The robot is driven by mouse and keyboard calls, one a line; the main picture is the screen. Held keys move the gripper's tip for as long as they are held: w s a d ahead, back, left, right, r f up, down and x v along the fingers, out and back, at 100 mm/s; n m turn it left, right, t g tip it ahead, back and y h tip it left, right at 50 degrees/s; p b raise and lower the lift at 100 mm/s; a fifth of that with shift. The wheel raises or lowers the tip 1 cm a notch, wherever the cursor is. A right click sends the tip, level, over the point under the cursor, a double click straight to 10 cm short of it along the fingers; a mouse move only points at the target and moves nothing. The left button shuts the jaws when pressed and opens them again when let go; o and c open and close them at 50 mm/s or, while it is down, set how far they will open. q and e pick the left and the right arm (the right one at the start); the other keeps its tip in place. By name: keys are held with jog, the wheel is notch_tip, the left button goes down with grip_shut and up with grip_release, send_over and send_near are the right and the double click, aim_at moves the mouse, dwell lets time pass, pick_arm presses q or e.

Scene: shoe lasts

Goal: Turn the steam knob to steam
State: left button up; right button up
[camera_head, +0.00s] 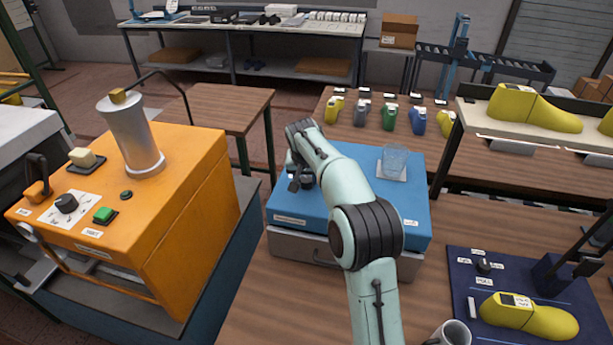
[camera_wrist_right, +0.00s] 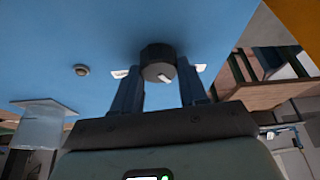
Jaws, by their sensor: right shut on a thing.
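The blue box (camera_head: 405,222) stands on the wooden table in the head view. Its top fills much of the right wrist view (camera_wrist_right: 215,25). A round black knob (camera_wrist_right: 157,56) with a white mark sits on the blue surface, with small white labels on either side. My right gripper (camera_wrist_right: 158,88) has its two fingers on either side of this knob and is shut on it. In the head view the right gripper (camera_head: 294,184) is over the left part of the box, and the arm hides most of the knob. The knob labels are unreadable. My left gripper is not in view.
A clear glass (camera_head: 395,160) stands on a white pad on the box's right. An orange machine (camera_head: 185,220) with a metal cylinder, another black knob (camera_head: 66,203) and a green button stands left. A navy mat (camera_head: 465,265) with a yellow last (camera_head: 530,316) lies right.

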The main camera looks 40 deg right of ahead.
jog(key=m+g, duration=0.1)
jog(key=m, duration=0.2)
jog(key=m+g+h, duration=0.1)
jog(key=m, duration=0.2)
jog(key=shift+w, duration=0.1)
jog(key=m+g, duration=0.2)
jog(key=m, duration=0.3)
jog(key=shift+m, duration=0.3)
dwell(0.3)
jog(key=o, duration=1.1)
jog(key=shift+c, duration=0.2)
jog(key=shift+r, duration=0.15)
